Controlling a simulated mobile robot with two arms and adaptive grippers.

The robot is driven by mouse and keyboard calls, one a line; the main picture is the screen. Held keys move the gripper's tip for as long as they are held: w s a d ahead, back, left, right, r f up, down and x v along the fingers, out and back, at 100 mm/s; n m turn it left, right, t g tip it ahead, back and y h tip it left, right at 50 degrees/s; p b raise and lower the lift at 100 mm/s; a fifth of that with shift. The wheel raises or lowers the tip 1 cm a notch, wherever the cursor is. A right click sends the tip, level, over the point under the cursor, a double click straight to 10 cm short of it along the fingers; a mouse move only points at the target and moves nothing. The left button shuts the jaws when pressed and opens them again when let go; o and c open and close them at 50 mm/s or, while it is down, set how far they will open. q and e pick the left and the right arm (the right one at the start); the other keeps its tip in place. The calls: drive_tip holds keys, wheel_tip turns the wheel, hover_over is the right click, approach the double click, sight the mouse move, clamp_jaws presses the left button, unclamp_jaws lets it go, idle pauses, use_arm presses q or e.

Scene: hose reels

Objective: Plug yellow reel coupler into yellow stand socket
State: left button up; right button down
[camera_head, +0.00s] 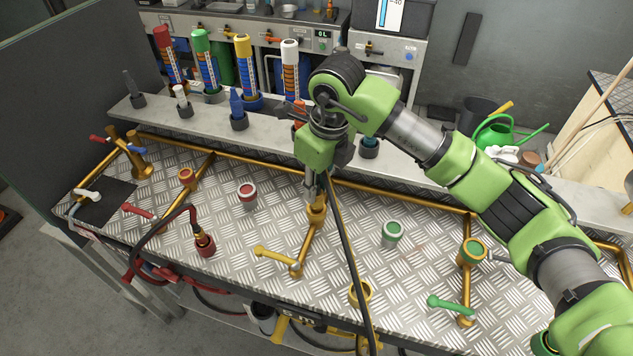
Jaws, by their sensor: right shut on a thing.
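My right gripper (312,188) points down near the middle of the workbench, directly above the yellow stand socket (316,214), a brass-coloured cup on a pipe. The gripper is shut on the yellow reel coupler, which is mostly hidden by the gripper and hose. A dark hose (343,240) runs from the gripper down to the bench's front edge. I cannot tell whether the coupler touches the socket or is seated in it. A yellow lever (275,255) lies on the bench to the lower left of the socket. My left gripper is not in view.
A red coupler (204,245) on a dark hose stands at left. A red-ringed socket (187,176) and green-ringed socket (473,250) flank the middle. A yellow ring (361,291) sits near the front. Coloured bottles (206,65) stand behind.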

drive_tip(key=shift+f, duration=0.2)
drive_tip(key=c, duration=1.9)
unclamp_jaws()
drive_tip(key=shift+r, duration=0.15)
drive_tip(key=shift+r, duration=0.25)
drive_tip(key=r+b, duration=0.1)
drive_tip(key=r, duration=0.2)
drive_tip(key=d+r, duration=0.1)
drive_tip(key=r, duration=0.3)
drive_tip(key=s+r+b, duration=0.1)
drive_tip(key=r, duration=0.3)
drive_tip(key=shift+s+d+r+b, duration=0.1)
drive_tip(key=shift+d+r+b, duration=0.05)
drive_tip(key=shift+r+b, duration=0.15)
